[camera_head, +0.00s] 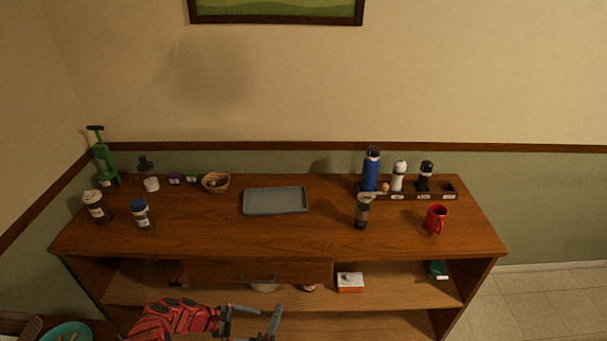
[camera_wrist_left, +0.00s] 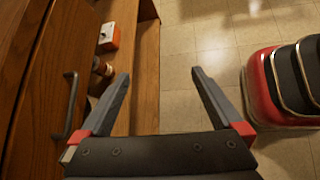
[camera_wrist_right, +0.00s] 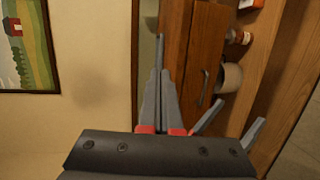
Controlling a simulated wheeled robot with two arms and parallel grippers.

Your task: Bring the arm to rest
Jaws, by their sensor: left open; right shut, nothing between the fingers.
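A red arm of mine comes in at the bottom left of the head view.
The wooden cabinet (camera_head: 340,238) carries a grey tray (camera_head: 275,201), a red mug (camera_head: 436,219) and several bottles. A drawer handle (camera_wrist_left: 72,105) is left of my left gripper. A red and white box (camera_head: 350,282) is on the shelf. Floor (camera_head: 545,300) is clear at right.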

